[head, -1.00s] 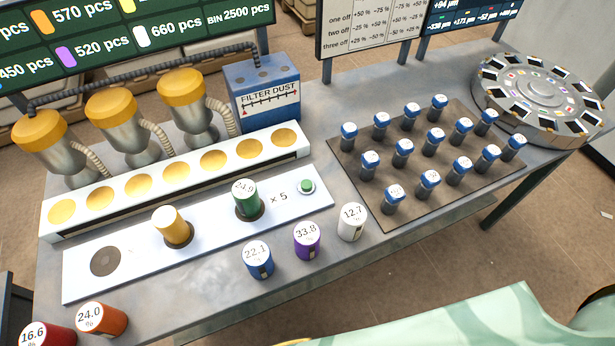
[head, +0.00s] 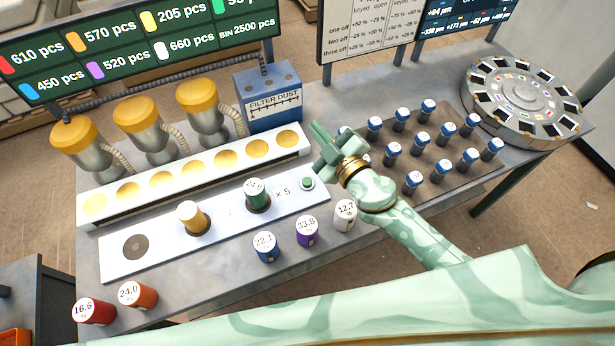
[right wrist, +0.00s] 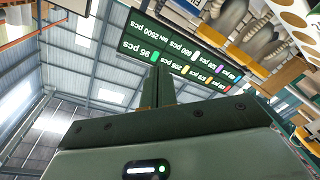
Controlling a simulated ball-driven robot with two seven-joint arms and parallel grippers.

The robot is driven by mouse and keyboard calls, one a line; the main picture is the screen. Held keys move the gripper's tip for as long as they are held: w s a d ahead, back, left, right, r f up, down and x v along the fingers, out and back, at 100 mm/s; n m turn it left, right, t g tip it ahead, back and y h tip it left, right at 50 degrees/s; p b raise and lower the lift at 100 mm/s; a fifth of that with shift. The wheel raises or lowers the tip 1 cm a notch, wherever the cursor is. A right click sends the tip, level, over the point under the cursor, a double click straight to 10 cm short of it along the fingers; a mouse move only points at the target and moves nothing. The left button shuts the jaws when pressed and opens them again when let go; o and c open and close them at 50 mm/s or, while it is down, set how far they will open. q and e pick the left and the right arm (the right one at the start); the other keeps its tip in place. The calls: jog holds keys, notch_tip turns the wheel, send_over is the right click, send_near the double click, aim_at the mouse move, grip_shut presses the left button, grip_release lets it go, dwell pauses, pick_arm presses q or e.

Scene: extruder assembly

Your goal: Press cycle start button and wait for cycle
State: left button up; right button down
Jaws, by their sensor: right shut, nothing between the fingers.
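The green cycle start button (head: 307,183) sits in a pale ring at the right end of the white plate (head: 150,267), beside the "× 5" mark. My right gripper (head: 318,145) is shut and empty. In the head view it appears just above and right of the button, and I see no contact. In the right wrist view its shut fingers (right wrist: 161,85) point up toward the green count board. A yellow cylinder (head: 191,218) and a green cylinder (head: 257,196) stand in sockets of the plate, and the left socket (head: 135,247) is empty. My left gripper is not in view.
Blue (head: 265,246), purple (head: 306,231) and white (head: 345,214) cylinders stand in front of the plate. Red (head: 93,311) and orange (head: 137,295) ones stand at front left. Behind are yellow-topped hoppers (head: 205,110) and the filter dust box (head: 270,95). Blue-capped pieces and a round carousel (head: 523,95) are right.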

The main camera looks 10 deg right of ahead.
jog(key=a+n+g+y, duration=0.4)
jog(key=a+n+y, duration=0.1)
jog(key=n+g+h+p, duration=0.1)
jog(key=n+g+h, duration=0.1)
jog(key=g+h, duration=0.35)
send_over(311, 182)
notch_tip(311, 182, down, 9)
jog(key=g+y, duration=0.1)
jog(key=shift+g+y, duration=0.35)
jog(key=shift+f, duration=0.1)
notch_tip(311, 182, down, 6)
jog(key=b, duration=0.7)
jog(key=shift+f+b, duration=0.25)
jog(key=shift+b, duration=0.15)
jog(key=shift+f+b, duration=0.4)
jog(key=shift+f, duration=0.65)
